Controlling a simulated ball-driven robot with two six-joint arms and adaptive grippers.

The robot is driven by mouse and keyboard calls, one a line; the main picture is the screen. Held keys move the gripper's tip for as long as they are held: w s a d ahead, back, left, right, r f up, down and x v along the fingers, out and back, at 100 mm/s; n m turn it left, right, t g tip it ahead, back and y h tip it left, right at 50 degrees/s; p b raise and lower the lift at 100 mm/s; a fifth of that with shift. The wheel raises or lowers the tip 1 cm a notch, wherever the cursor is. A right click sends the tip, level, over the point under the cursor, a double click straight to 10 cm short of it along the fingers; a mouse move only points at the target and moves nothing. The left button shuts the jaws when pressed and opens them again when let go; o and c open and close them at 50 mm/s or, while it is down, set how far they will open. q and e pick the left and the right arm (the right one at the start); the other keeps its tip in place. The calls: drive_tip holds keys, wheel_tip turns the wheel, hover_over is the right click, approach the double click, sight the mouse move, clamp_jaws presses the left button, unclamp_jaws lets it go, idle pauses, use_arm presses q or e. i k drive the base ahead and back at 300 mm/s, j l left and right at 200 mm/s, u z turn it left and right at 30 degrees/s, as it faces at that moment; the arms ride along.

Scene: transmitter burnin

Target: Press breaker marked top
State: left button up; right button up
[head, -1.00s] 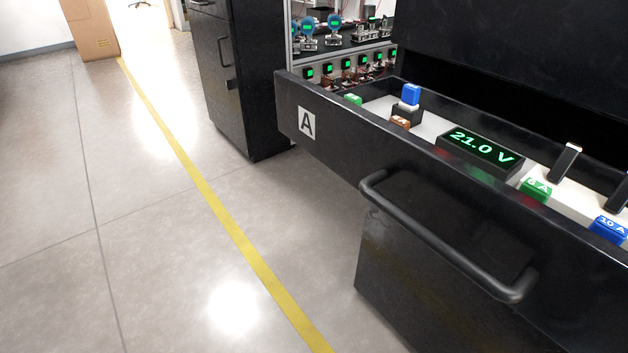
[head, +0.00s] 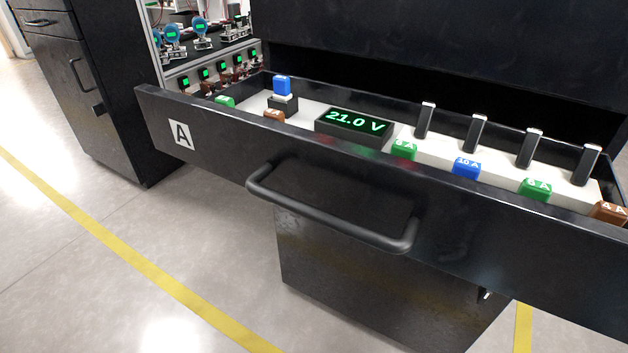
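An open black drawer (head: 225,142) marked A holds a white panel. Several black breaker levers with pale tips stand in a row on it, the leftmost lever (head: 425,120) just right of the display and the rightmost lever (head: 585,165) near the right edge. Coloured blocks sit in front of them: a green block (head: 404,150), a blue 10 A block (head: 466,168), a green block (head: 535,189) and a brown 4 A block (head: 608,212). No mark reading "top" is legible. Neither gripper is in view.
A display (head: 354,123) reads 21.0 V. Left of it a blue block (head: 282,86) stands on a black base. The drawer's handle (head: 330,213) sticks out in front. A black cabinet (head: 90,90) stands left; the floor at lower left is clear.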

sight(583, 170)
drive_tip(key=i+l+z, duration=0.1)
drive_tip(key=l+z, duration=0.25)
drive_tip(key=i+l+z, duration=0.1)
drive_tip(key=z, duration=0.2)
drive_tip(key=i+l+z, duration=0.15)
drive_tip(key=z, duration=0.2)
drive_tip(key=k+l+z, duration=0.1)
drive_tip(key=k+l, duration=0.05)
